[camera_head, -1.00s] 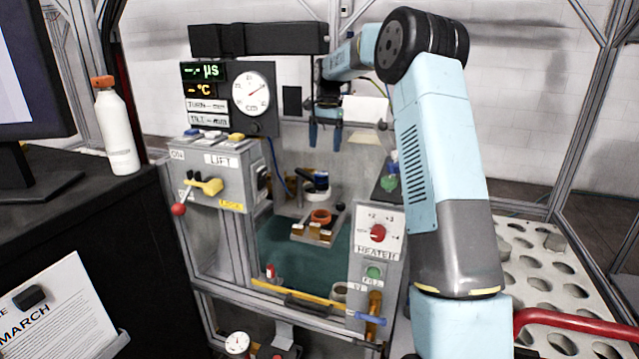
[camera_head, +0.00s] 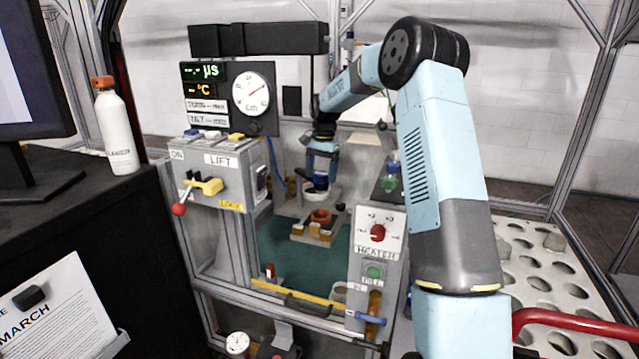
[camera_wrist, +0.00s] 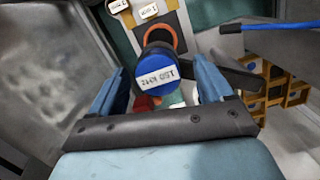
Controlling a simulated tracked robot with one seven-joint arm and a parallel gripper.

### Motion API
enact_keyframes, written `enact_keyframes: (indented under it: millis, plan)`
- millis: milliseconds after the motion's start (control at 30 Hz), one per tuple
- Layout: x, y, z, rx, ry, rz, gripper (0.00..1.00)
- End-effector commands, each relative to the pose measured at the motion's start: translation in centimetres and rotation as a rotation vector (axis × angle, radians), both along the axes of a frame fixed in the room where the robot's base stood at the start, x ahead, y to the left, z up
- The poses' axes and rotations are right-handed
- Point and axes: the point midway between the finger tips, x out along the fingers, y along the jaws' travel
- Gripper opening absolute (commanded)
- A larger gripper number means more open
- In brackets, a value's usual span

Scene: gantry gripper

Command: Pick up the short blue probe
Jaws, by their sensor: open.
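A short blue cylindrical probe (camera_wrist: 157,68) with a white label shows in the wrist view, end-on between my fingers. The label looks like "150 kHz". My gripper (camera_head: 321,172) is open, fingers pointing down over the dark holder near the back of the rig. In the wrist view the two blue fingers of my gripper (camera_wrist: 159,85) stand on either side of the probe, with visible gaps. In the head view the probe's blue top (camera_head: 321,181) is partly hidden by the fingers.
An orange ring (camera_head: 320,216) sits on a small stand just in front. The lift control box (camera_head: 215,170) is on the left and the heater panel (camera_head: 377,235) on the right. A thin blue-ended rod (camera_wrist: 270,27) lies at the right of the wrist view.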

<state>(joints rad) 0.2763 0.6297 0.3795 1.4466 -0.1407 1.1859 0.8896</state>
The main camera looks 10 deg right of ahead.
Motion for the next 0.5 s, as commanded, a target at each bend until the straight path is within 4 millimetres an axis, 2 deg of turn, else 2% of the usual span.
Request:
enact_keyframes:
  millis: [167, 500]
  plan:
    - [0.0, -0.01, 0.01, 0.0, 0.0, 0.0, 0.8]
    - [0.0, -0.02, 0.03, 0.0, 0.0, 0.0, 0.47]
